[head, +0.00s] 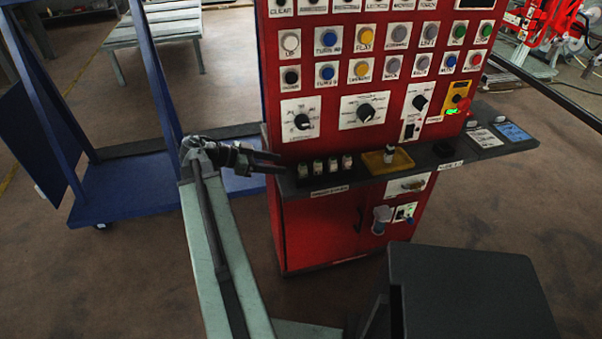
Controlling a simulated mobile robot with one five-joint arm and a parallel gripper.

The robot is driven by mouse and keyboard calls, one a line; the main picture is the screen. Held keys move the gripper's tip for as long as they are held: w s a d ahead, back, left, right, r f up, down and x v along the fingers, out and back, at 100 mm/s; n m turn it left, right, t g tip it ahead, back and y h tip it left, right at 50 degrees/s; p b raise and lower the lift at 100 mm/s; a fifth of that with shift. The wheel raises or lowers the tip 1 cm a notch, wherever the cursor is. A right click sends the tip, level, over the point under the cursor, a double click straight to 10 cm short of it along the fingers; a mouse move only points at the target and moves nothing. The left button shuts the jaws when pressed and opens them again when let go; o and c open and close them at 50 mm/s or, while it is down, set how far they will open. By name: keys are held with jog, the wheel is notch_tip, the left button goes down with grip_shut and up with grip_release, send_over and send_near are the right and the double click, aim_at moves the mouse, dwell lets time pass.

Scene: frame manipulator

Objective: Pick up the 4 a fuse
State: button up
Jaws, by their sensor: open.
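Several small pale fuses stand upright in a row on the dark shelf (430,162) of the red control panel, above a small label. The leftmost fuse (303,171) is nearest my gripper, and the rightmost fuse (347,162) is farthest along the row. One more small pale piece (389,153), perhaps also a fuse, stands in a yellow tray (373,163). The markings are too small to tell which fuse is the 4 A one. My gripper (281,162) is open and empty at the shelf's left end, its fingers pointing right towards the row, apart from the fuses.
The red panel (330,82) with buttons and knobs rises directly behind the shelf. Right of the yellow tray are a dark block (443,150) and flat cards (512,131). A blue frame (120,192) stands left of my arm. Brown floor (310,295) shows below.

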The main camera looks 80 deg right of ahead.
aim_at(301, 164)
jog(key=shift+m, duration=0.4)
jog(key=b+x, duration=0.1)
jog(key=x, duration=0.2)
jog(key=b+x, duration=0.1)
jog(key=x, duration=0.1)
jog(key=b+x, duration=0.1)
jog(key=x, duration=0.2)
jog(key=shift+s+d+r, duration=0.15)
jog(key=shift+s+r, duration=0.05)
jog(key=shift+s, duration=0.25)
jog(key=shift+s+d+b, duration=0.1)
jog(key=shift+s+b, duration=0.1)
jog(key=shift+b, duration=0.1)
grip_shut()
